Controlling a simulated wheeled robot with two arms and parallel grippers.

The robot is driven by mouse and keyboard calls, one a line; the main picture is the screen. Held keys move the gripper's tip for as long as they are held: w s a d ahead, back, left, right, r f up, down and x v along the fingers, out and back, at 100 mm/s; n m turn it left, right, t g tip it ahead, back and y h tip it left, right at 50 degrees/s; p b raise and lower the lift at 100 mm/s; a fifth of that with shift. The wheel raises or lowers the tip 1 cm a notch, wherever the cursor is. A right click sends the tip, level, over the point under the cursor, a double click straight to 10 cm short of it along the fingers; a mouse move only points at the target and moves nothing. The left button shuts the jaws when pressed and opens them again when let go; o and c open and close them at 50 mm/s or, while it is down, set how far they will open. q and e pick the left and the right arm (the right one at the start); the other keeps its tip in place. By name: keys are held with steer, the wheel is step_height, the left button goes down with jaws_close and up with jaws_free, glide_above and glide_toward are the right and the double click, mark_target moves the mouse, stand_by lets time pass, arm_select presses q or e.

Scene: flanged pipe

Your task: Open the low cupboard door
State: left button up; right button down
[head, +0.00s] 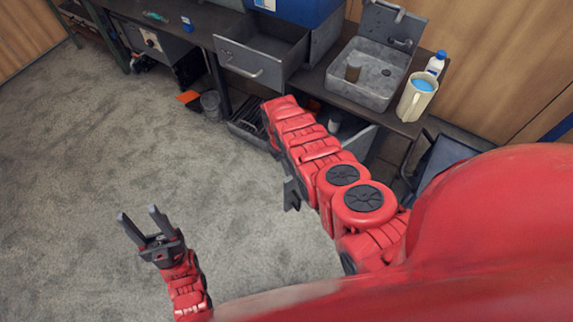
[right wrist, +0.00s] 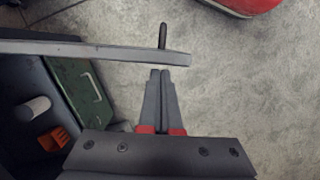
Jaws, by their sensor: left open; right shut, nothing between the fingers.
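The low cupboard door is a grey panel seen edge-on from above in the right wrist view (right wrist: 95,48); it stands swung out from the cupboard (right wrist: 22,105). A dark handle (right wrist: 163,37) sticks out from its far face near its free end. My right gripper (right wrist: 160,72) is shut and empty, its fingertips just beside the door edge on the interior side; I cannot tell whether they touch. In the head view my right arm hides most of the door. My left gripper (head: 143,217) is open and empty over the carpet, away from the cupboard.
Above are an open drawer (head: 262,52), a sink (head: 367,75) and a cream jug (head: 416,98) near the bench edge. Carpet at left is clear.

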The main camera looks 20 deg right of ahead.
steer(key=s+p, duration=0.2)
steer(key=p, duration=0.1)
steer(key=r+p, duration=0.1)
steer(key=p, duration=0.1)
steer(key=shift+s+d+n, duration=0.4)
steer(key=s+d+n+p, duration=0.1)
steer(key=s+d+p, duration=0.3)
steer(key=s+p, duration=0.3)
steer(key=s+d+f+n+p, duration=0.1)
steer(key=s+d+n+p, duration=0.1)
steer(key=s+p, duration=0.5)
steer(key=shift+s+d+t+h, duration=0.3)
steer(key=shift+s+d+h, duration=0.1)
steer(key=shift+s+d, duration=0.4)
steer(key=shift+w+f, duration=0.1)
steer(key=shift+w, duration=0.05)
